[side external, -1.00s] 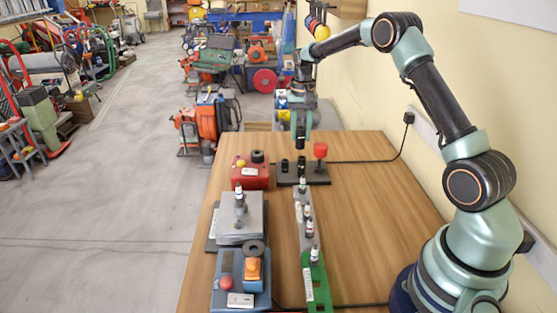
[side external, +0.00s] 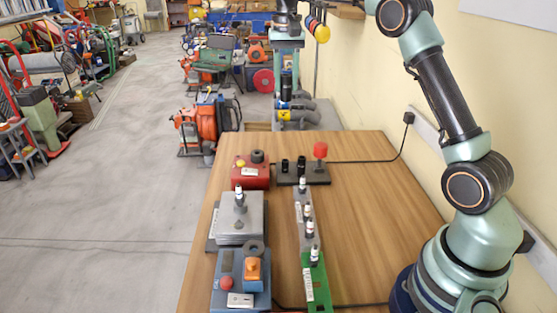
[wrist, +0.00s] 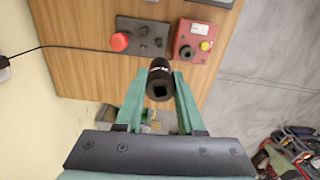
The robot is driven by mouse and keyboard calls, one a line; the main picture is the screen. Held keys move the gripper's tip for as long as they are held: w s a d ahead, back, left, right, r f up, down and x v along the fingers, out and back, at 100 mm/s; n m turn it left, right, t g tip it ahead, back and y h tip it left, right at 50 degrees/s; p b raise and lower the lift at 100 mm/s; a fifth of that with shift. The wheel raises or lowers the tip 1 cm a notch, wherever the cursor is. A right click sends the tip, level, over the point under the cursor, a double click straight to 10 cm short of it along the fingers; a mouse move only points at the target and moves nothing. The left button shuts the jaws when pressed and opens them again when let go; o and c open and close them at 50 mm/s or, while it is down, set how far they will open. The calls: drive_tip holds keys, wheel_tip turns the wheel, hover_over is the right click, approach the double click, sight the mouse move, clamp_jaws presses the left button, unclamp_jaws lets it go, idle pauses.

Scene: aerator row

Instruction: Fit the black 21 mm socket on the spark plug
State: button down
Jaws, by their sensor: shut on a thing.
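My gripper (side external: 286,97) is raised beyond the far edge of the table. In the wrist view its two green fingers (wrist: 161,93) are closed on a black socket (wrist: 160,76). The socket has small white markings, and its square hole faces the camera. In the side view the held socket (side external: 286,88) hangs upright, well clear of the table. An upright spark plug (side external: 239,196) with a white band stands on a grey stepped block (side external: 240,226) at the left of the table. My gripper is far behind and above it.
A strip (side external: 304,241) with several upright pieces runs along the middle. A red box (side external: 246,178) and a blue box (side external: 230,270) stand left. The table's right side is mostly clear.

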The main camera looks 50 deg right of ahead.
drive_tip(key=s+a+n, duration=0.1)
drive_tip(key=s+a, duration=0.1)
drive_tip(key=a, duration=1)
drive_tip(key=n, duration=0.1)
hover_over(238, 184)
wheel_tip(238, 184, down, 4)
drive_tip(key=shift+f, duration=3.2)
drive_tip(key=shift+f, duration=0.8)
drive_tip(key=shift+f, duration=0.35)
drive_tip(key=shift+f, duration=0.7)
drive_tip(key=shift+f, duration=0.35)
drive_tip(key=shift+f, duration=0.65)
